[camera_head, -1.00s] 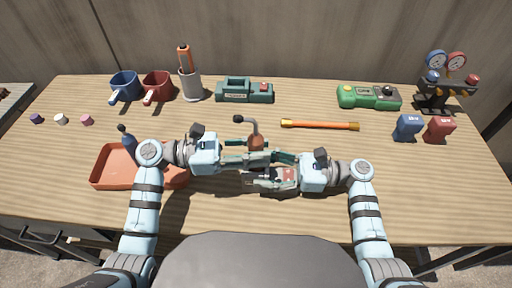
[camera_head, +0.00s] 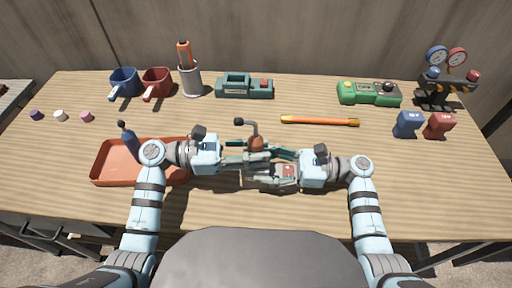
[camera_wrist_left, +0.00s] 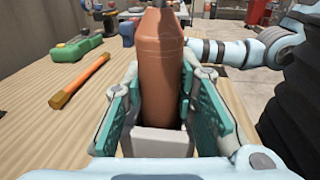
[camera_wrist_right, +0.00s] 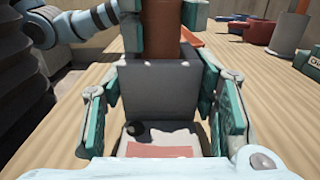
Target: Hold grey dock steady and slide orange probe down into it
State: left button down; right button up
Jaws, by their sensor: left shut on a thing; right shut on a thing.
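The orange probe (camera_head: 256,144) is a brownish-orange cylinder, upright at the middle of the head view, with a grey bent stem on top. My left gripper (camera_head: 246,152) is shut on it; in the left wrist view the probe (camera_wrist_left: 160,75) stands between teal fingers. The grey dock (camera_wrist_right: 160,90) is between the fingers of my right gripper (camera_wrist_right: 160,115), which is shut on it. In the left wrist view the dock (camera_wrist_left: 157,142) surrounds the probe's lower end, with a dark opening beside it. How deep the probe sits is hidden.
An orange tray (camera_head: 112,165) lies left, partly behind my left arm. An orange rod (camera_head: 320,121) lies behind the grippers to the right. Mugs, a teal device (camera_head: 245,87), a green device (camera_head: 368,93) and gauges (camera_head: 447,75) stand further back.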

pick_arm(q)
jog(key=shift+f, duration=0.4)
jog(key=c, duration=1.2)
grip_release()
jog(key=shift+f, duration=0.1)
jog(key=a, duration=0.4)
jog(key=s+a, duration=0.1)
jog(key=a, duration=0.7)
jog(key=shift+s, duration=0.25)
pick_arm(e)
jog(key=o, duration=1.4)
jog(key=shift+o, duration=0.5)
